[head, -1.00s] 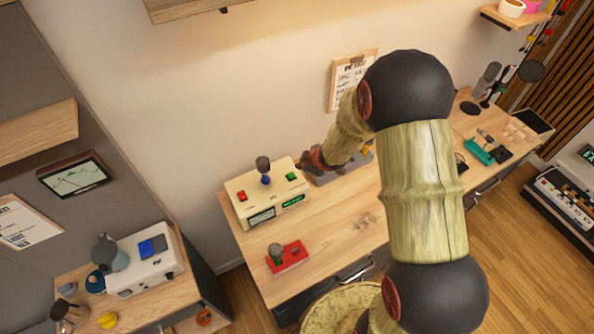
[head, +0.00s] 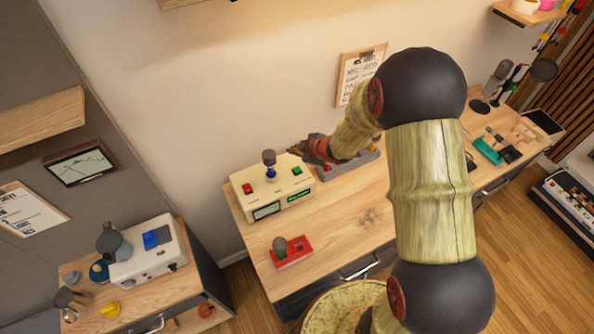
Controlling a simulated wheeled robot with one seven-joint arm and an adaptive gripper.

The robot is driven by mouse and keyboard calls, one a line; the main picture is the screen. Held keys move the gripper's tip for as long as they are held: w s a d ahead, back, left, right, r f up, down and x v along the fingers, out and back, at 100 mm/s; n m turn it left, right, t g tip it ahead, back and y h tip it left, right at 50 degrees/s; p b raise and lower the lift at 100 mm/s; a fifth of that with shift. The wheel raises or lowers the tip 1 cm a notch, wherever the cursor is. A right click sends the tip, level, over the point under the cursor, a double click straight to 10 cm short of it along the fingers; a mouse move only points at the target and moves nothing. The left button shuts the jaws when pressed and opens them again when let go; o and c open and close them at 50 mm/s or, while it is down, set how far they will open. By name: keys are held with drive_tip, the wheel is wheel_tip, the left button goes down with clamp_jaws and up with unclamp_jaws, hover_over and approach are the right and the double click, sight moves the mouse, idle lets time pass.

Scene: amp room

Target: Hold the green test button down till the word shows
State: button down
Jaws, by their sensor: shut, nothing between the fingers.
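A cream test box (head: 247,177) stands on the wooden desk. On its top are a green button (head: 297,170) at the right, a red button (head: 248,188) at the left, and a dark knobbed lever with a blue base (head: 270,168) between them. Its front has a lit green display (head: 300,196), too small to read, and a grey window (head: 267,211). My gripper (head: 294,149) is shut and empty. Its tip is close to the green button, above and behind it in the picture. A gap shows between them, and the button looks unpressed.
A red block with a grey-green knob (head: 293,255) sits at the desk's front. A long grey device (head: 347,169) lies behind, under my arm. A clipboard (head: 359,75) hangs on the wall. The desk's middle (head: 345,215) is clear.

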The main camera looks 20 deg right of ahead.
sight(296, 171)
drive_tip(key=shift+f+b, duration=3.1)
drive_tip(key=shift+f, duration=0.7)
drive_tip(key=shift+f, duration=0.15)
drive_tip(key=shift+f+b, duration=0.3)
drive_tip(key=shift+b, duration=0.05)
drive_tip(key=shift+f+b, duration=0.35)
drive_tip(key=shift+f, duration=0.15)
drive_tip(key=shift+r, duration=0.1)
idle(2.5)
drive_tip(key=shift+r+p, duration=0.85)
drive_tip(key=shift+p, duration=0.05)
